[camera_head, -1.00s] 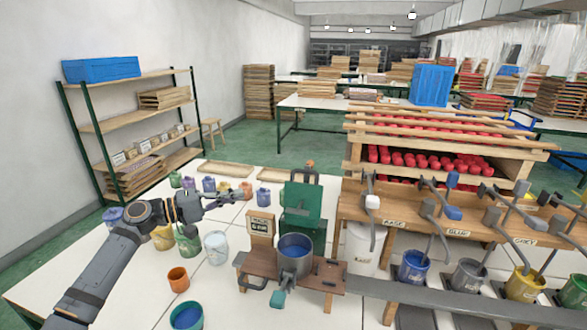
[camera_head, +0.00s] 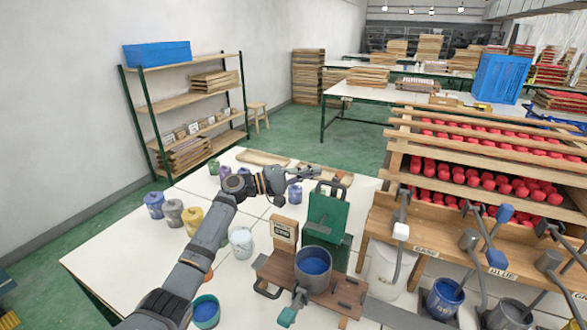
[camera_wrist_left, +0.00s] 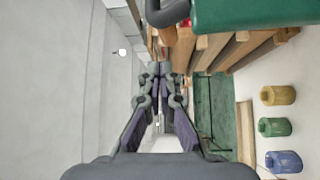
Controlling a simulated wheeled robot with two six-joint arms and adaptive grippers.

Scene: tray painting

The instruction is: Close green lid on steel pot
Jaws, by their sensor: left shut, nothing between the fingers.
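The green lid (camera_head: 325,214) stands upright and open at the back of the steel pot (camera_head: 313,268), with a dark handle on its top edge. The pot holds blue paint and sits on a brown wooden stand. My left gripper (camera_head: 316,173) is shut and empty, close to the lid's handle in the picture; I cannot tell whether they touch. In the left wrist view the fingers (camera_wrist_left: 159,70) are together, and the green lid (camera_wrist_left: 255,14) with part of its dark handle fills the top right. My right gripper is not in view.
A labelled wooden block (camera_head: 284,234) stands left of the lid. Paint cups, including a white bucket (camera_head: 241,242) and a teal cup (camera_head: 206,311), stand on the white table. A wooden rack with red rollers (camera_head: 470,150) and a bench of levers are on the right.

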